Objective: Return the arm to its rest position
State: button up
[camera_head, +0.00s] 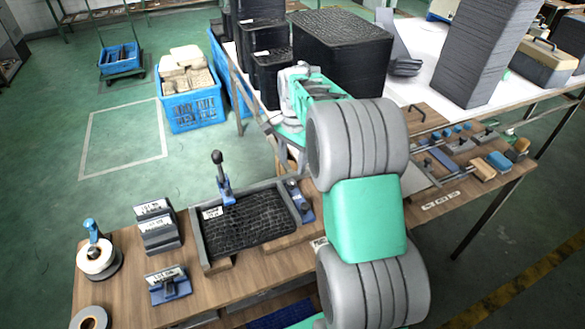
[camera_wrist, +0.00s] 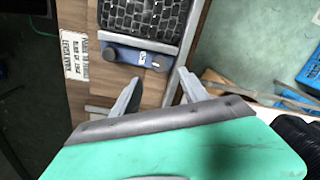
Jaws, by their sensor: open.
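My arm stretches from the lower middle of the head view across the wooden bench (camera_head: 120,280), with large grey joints and green covers. My gripper (camera_wrist: 158,78) shows in the wrist view with its two fingers spread apart and nothing between them. In the head view its fingers are hidden or too small to make out. In the wrist view, a blue tool with a dark knob (camera_wrist: 135,55) lies on the bench just beyond the fingers, apart from them. It also shows beside the tray in the head view (camera_head: 301,206).
A grey-rimmed tray (camera_head: 203,243) with a dark mesh panel lies left of my arm. A blue stamp-like tool (camera_head: 226,185) stands at its edge. Black stacked crates (camera_head: 340,50) stand behind my arm. A blue crate (camera_head: 195,110) sits on the floor.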

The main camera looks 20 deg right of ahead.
jog(key=s+a+r+n+t, duration=0.1)
jog(key=s+a+r+n, duration=0.45)
jog(key=s+a, duration=0.2)
jog(key=s+a+n+t, duration=0.1)
jog(key=s+a+n, duration=0.1)
jog(key=s, duration=0.5)
jog(key=s+a+n+t, duration=0.1)
jog(key=s+a+n, duration=0.1)
jog(key=s+n, duration=0.3)
jog(key=shift+s+a+f, duration=0.25)
jog(key=shift+s+f, duration=0.05)
jog(key=shift+s, duration=0.95)
jog(key=shift+n, duration=0.25)
